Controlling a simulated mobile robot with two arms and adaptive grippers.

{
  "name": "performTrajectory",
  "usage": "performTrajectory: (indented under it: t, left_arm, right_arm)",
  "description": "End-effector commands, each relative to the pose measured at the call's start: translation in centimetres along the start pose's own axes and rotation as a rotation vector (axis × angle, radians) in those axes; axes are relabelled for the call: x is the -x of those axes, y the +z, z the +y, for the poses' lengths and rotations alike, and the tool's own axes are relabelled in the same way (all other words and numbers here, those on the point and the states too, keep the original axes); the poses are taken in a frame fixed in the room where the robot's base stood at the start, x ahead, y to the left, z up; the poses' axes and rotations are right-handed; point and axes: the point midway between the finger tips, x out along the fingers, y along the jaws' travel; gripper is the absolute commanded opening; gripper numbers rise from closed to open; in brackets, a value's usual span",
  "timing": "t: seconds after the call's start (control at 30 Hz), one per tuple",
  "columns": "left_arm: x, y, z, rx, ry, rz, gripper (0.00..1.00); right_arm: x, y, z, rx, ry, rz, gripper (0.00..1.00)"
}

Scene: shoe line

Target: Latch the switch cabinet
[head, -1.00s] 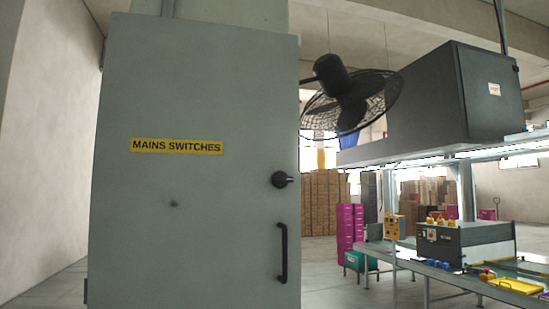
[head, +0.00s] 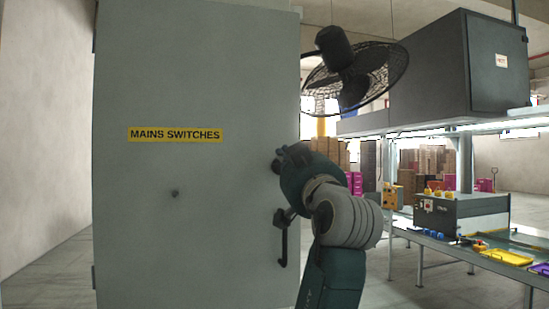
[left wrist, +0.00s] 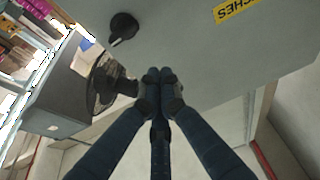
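The grey switch cabinet (head: 150,220) stands with its door shut or nearly so, under a yellow "MAINS SWITCHES" label (head: 175,135). My right gripper is not in view.
A black fan (head: 352,75) hangs right of the cabinet, near a large dark box (head: 450,65). A workbench (head: 440,245) with a grey control box (head: 462,215) and trays stands at the right. The floor left of the cabinet is clear.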

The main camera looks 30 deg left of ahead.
Motion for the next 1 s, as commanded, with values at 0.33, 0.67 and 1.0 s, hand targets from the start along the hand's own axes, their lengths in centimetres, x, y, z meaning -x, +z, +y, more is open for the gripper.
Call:
performTrajectory:
  t: [0.33, 0.67, 1.0]
  left_arm:
    - [-3.0, -0.4, 0.0, -0.006, -0.001, -0.001, 0.0]
    - [-10.3, -0.6, 0.0, -0.007, -0.001, -0.002, 0.0]
    - [-8.9, 3.4, 0.1, -0.004, 0.002, 0.0, 0.0]
  right_arm:
    - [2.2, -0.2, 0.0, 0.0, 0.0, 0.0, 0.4]
    - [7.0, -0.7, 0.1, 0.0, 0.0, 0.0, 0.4]
    - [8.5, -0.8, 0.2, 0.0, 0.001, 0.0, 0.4]
